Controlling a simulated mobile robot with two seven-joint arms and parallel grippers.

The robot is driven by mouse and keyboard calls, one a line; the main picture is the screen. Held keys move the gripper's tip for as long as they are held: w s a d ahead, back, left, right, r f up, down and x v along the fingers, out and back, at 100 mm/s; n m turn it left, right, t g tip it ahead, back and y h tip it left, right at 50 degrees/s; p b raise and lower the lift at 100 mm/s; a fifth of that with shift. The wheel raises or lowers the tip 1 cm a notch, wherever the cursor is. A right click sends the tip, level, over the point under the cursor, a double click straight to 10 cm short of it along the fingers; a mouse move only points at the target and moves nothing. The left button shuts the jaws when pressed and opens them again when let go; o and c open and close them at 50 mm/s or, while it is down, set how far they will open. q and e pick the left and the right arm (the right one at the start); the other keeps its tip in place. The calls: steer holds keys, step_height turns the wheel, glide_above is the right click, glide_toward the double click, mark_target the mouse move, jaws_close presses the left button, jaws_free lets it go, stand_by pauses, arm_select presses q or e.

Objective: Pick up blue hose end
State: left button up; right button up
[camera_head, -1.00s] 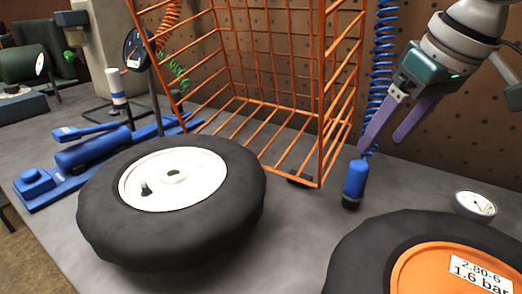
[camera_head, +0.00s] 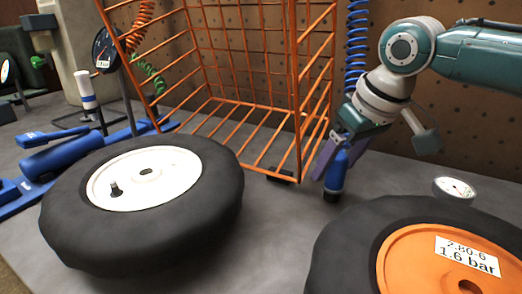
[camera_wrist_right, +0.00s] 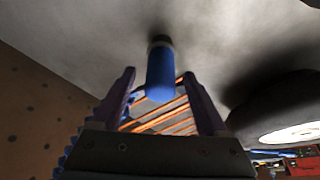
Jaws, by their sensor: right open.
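The blue hose end (camera_head: 337,172) is a blue cylinder with a dark tip, hanging upright under the coiled blue hose (camera_head: 357,45), just right of the orange wire basket. My right gripper (camera_head: 332,166) is open, with its purple fingers around the upper part of the hose end. In the right wrist view the hose end (camera_wrist_right: 160,72) shows between the two spread fingers of the right gripper (camera_wrist_right: 162,95), with gaps on both sides. My left gripper is not in view.
The orange wire basket (camera_head: 302,100) stands close left of the hose end. A tyre with a white hub (camera_head: 145,180) lies at left, and one with an orange hub (camera_head: 420,262) at front right. A round gauge (camera_head: 454,188) lies to the right.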

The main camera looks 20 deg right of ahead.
jaws_close()
stand_by(0.5)
